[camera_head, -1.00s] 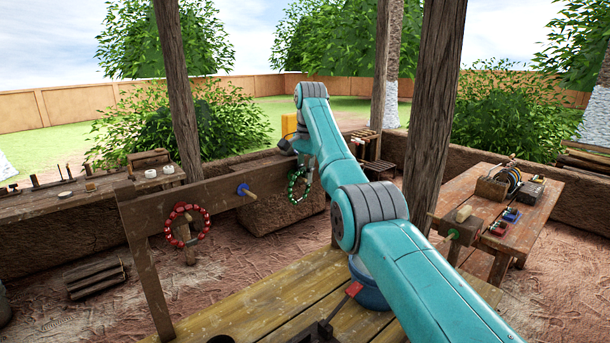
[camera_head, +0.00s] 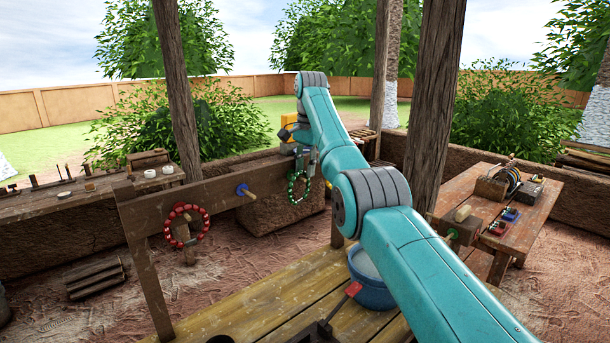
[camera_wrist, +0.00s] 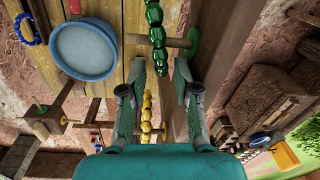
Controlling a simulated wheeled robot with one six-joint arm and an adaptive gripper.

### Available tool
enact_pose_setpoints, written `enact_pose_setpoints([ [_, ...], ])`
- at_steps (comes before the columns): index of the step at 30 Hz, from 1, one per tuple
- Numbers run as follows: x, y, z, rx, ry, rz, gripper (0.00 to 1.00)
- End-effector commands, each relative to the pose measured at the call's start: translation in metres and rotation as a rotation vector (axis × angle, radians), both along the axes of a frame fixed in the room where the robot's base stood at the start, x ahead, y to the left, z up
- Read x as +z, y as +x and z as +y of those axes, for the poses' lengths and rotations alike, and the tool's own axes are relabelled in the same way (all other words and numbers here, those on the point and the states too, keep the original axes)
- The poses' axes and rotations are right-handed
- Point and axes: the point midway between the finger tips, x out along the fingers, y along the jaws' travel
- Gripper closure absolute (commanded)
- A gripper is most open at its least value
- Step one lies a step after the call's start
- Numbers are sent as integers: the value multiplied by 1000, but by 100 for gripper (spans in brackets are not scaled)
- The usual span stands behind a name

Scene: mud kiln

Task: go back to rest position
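My gripper (camera_wrist: 161,72) is open, its two fingers apart and nothing clamped between them. In the head view, my gripper (camera_head: 305,160) is at the wooden rack's beam, just above the green beaded ring (camera_head: 298,187). In the wrist view, the green beads (camera_wrist: 155,32) hang at a wooden peg with a green disc (camera_wrist: 192,42), just beyond the fingertips. A string of yellow beads (camera_wrist: 147,115) shows between the fingers, farther off. My teal arm reaches forward from the lower right and hides part of the rack.
A red beaded ring (camera_head: 186,225) hangs on the rack's left, beside an empty blue-disc peg (camera_head: 243,189). A blue tub (camera_head: 372,290) stands on the plank table (camera_head: 270,312) beside my arm. A side table (camera_head: 520,228) with tools is at right.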

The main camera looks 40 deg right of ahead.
Motion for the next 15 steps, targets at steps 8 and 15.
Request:
enact_pose_setpoints([
  [8, 37, -2, 0, 2, 0, -2, 57],
  [15, 48, -5, -1, 1, 1, 0, 57],
])
